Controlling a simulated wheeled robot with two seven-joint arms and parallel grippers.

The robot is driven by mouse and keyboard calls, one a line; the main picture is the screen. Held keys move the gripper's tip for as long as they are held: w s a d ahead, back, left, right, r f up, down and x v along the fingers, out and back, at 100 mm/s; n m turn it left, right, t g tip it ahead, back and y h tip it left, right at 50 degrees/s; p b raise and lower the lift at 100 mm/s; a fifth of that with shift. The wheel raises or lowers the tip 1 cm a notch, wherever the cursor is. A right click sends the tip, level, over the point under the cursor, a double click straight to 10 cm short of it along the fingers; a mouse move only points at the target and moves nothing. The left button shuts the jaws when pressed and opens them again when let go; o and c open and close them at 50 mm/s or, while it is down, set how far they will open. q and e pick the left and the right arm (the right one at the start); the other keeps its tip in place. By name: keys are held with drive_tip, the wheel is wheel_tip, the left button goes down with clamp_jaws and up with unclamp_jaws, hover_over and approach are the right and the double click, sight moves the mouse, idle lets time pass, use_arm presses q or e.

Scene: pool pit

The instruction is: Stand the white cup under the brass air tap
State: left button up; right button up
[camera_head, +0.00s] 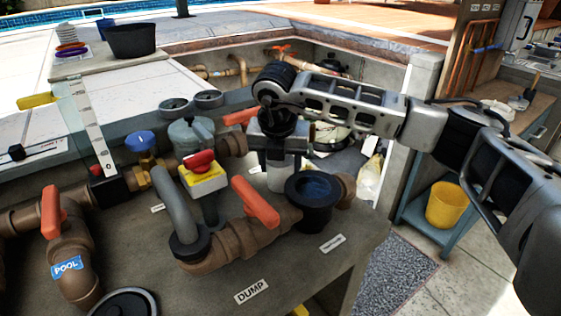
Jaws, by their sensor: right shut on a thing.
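My right gripper (279,157) reaches in from the right, points down and is shut on the white cup (278,180). The cup looks upright between the fingers, behind the dark open pot. Its base is partly hidden, so I cannot tell whether it touches the ledge. The brass air tap (146,163), with a blue knob on top, is on the pipework to the left, well apart from the cup. My left gripper is out of view.
Between cup and tap stand a grey filter housing (191,134), a red-and-yellow switch (203,172) and a grey bent pipe (176,205). Orange valve handles (256,203) stick up nearby. A dark pot (312,200) stands in front of the cup. A yellow bucket (445,204) is at right.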

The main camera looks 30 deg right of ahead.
drive_tip(key=o, duration=1)
drive_tip(key=shift+o, duration=0.2)
drive_tip(key=v, duration=1.2)
drive_tip(key=shift+b, duration=0.4)
drive_tip(key=shift+r, duration=0.15)
